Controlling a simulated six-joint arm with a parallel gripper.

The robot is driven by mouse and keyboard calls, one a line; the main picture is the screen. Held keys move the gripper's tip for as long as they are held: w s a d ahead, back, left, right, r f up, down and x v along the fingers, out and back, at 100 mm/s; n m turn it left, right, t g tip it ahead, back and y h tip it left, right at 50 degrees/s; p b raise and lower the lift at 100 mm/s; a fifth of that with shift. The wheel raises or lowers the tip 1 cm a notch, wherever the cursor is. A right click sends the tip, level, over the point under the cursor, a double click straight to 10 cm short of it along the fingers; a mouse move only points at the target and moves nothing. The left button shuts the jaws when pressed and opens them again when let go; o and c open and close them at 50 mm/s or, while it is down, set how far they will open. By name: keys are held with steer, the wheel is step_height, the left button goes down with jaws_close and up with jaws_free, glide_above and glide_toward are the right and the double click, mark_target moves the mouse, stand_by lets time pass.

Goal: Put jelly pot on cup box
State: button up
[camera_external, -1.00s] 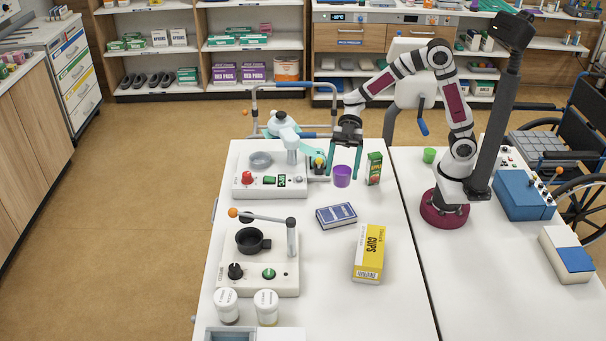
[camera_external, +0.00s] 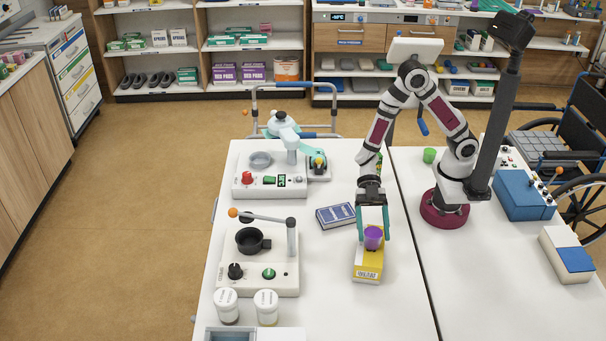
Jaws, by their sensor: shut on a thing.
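The jelly pot (camera_external: 373,239) is a small purple pot, upright between the teal fingers of my gripper (camera_external: 373,226), which is shut on it. The cup box (camera_external: 368,268) is yellow and white and lies flat on the white table. The pot is over the box's top, toward its far part. I cannot tell whether the pot touches the box or is just above it. My gripper points down and, with the pot, hides the far part of the box.
A blue book-like box (camera_external: 336,216) lies just left of my arm. Two white devices (camera_external: 262,270) (camera_external: 270,186) and two lidded jars (camera_external: 266,307) stand further left. A green cup (camera_external: 429,155) stands behind right. The table right of the cup box is clear.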

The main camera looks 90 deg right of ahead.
steer(key=shift+f, duration=0.2)
steer(key=o, duration=1.4)
steer(key=shift+r, duration=0.1)
